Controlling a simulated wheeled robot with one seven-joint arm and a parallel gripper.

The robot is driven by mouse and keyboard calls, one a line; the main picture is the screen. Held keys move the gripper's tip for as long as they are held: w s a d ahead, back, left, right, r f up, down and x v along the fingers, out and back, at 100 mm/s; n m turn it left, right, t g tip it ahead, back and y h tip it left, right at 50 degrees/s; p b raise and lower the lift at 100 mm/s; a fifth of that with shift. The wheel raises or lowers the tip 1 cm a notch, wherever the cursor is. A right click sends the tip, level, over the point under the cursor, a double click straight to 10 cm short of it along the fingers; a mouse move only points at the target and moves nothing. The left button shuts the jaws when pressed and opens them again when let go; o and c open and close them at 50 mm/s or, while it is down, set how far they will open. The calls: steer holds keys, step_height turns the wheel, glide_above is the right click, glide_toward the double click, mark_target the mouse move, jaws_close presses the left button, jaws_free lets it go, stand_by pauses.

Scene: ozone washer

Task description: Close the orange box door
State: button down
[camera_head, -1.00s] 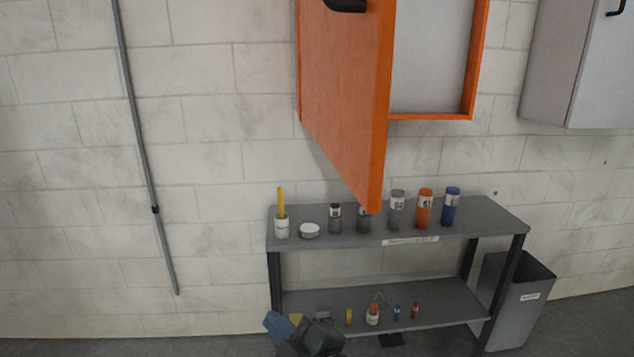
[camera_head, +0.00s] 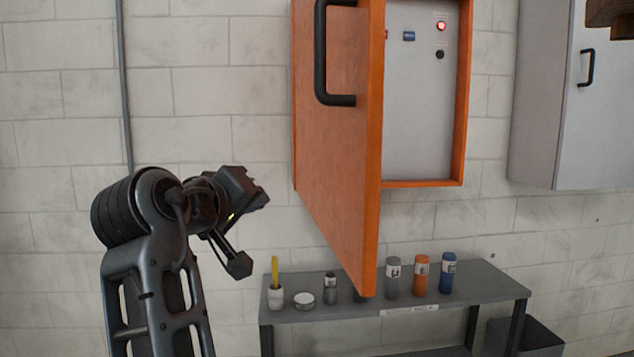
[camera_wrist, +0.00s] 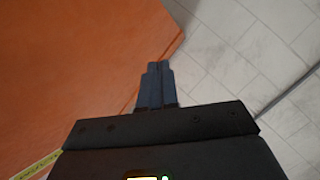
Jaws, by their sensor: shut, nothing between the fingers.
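The orange box door (camera_head: 335,170) stands open, swung out from the wall toward me, with its outer face and black handle (camera_head: 320,60) on my side. Its near edge hides part of the orange box (camera_head: 466,120), whose grey inside shows to the right. My gripper (camera_head: 245,190) is raised left of the door, apart from it in the picture; the exact gap is unclear. In the wrist view its fingers (camera_wrist: 155,72) are together and empty, with the orange door surface (camera_wrist: 80,70) at the left.
A grey shelf table (camera_head: 340,312) with bottles and cups stands below the door. A grey cabinet (camera_head: 550,110) hangs at the right and a dark bin (camera_head: 525,338) stands at lower right. A grey pipe (camera_head: 122,80) runs down the wall at left. Bare wall lies around my gripper.

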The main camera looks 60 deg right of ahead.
steer(key=s+a+r+m+g+y, duration=0.2)
steer(key=s+a+r+y, duration=0.15)
steer(key=r, duration=0.25)
steer(key=s+a+r+m+g+y, duration=0.2)
steer(key=s+a+r+m+y, duration=0.1)
steer(key=r+y, duration=0.2)
steer(key=p, duration=0.1)
glide_toward(331, 204)
step_height(331, 204, down, 4)
steer(key=d, duration=0.2)
steer(key=shift+s+d+f+h, duration=0.1)
steer(key=shift+d+f+h, duration=0.1)
steer(key=shift+d+h, duration=0.1)
steer(key=shift+d, duration=0.15)
